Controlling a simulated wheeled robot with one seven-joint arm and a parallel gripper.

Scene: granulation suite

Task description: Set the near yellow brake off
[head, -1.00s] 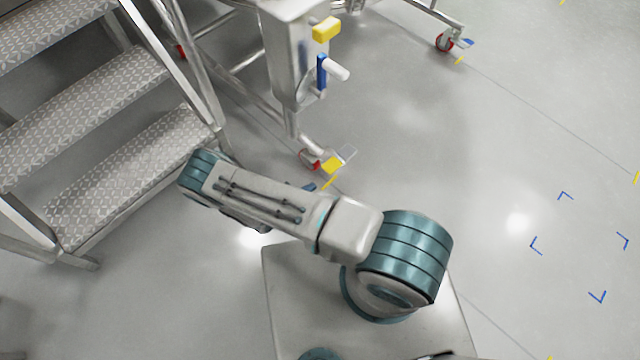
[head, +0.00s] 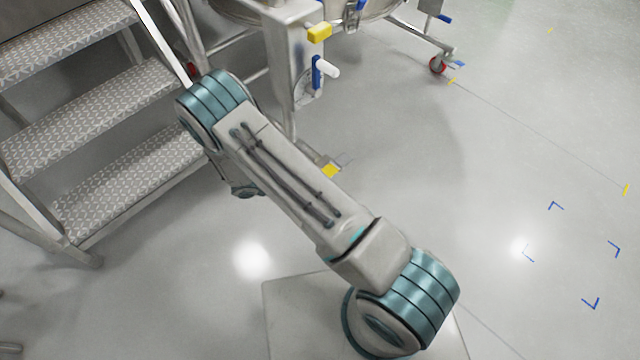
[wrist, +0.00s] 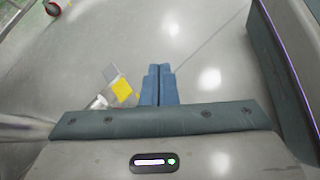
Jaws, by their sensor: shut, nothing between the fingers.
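The near yellow brake (head: 330,170) is a small yellow pedal low by the floor, at the foot of the steel frame. In the head view my arm hides its caster. In the wrist view the yellow pedal (wrist: 122,89) lies just left of my fingers, with a pale grey plate (wrist: 110,73) beside it. My gripper (wrist: 159,70) is shut and empty, its two blue fingers side by side. The fingers look apart from the pedal in the picture; their height above it is unclear. In the head view my gripper is hidden behind my arm.
Metal steps (head: 95,100) stand close on the left. A steel column (head: 290,60) carries a yellow block (head: 319,32) and a blue lever with a white handle (head: 328,68). The floor to the right is clear.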

